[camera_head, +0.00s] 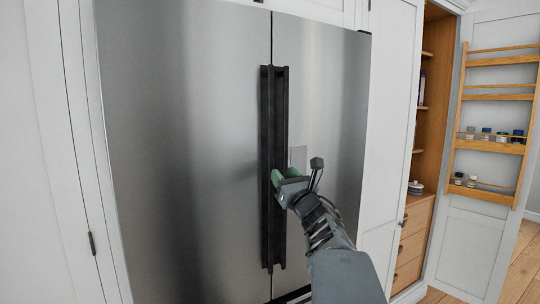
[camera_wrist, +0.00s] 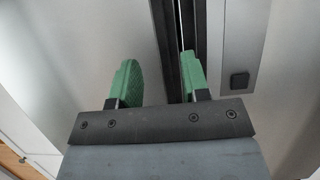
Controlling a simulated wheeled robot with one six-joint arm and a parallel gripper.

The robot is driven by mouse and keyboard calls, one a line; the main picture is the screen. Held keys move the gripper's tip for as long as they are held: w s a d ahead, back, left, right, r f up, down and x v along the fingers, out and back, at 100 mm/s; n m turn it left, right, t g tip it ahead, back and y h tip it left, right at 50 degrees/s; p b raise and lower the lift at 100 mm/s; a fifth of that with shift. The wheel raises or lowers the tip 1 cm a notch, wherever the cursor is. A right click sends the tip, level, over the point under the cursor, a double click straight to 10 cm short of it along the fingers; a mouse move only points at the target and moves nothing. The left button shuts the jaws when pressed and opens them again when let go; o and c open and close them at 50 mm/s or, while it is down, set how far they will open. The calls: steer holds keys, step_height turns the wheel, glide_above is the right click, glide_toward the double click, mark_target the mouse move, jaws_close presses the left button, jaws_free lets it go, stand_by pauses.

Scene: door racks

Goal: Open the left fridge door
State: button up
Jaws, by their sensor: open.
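The left fridge door (camera_head: 185,150) is a tall brushed-steel panel and looks shut, with its seam against the right door. Its long black vertical handle (camera_head: 266,115) runs along its right edge, close beside the right door's matching handle (camera_head: 281,105). My gripper (camera_head: 276,178) is at the handles a little below mid-height, with green fingertips. In the wrist view my gripper (camera_wrist: 158,80) is open, its green fingers apart. Dark handle bars (camera_wrist: 165,35) run down between the fingers and behind the right-hand one. Which bar lies between them, and whether they touch, I cannot tell.
The right fridge door (camera_head: 325,100) is steel and shut, with a small pale panel (camera_head: 298,157). At the right, an open pantry (camera_head: 430,110) has drawers and a swung-out white door with jar racks (camera_head: 490,138). White cabinetry (camera_head: 55,150) stands left of the fridge.

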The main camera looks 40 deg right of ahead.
mark_target(271, 159)
steer(key=p+x, duration=0.3)
steer(key=x, duration=0.6)
jaws_close()
steer(key=shift+a, duration=0.1)
stand_by(0.4)
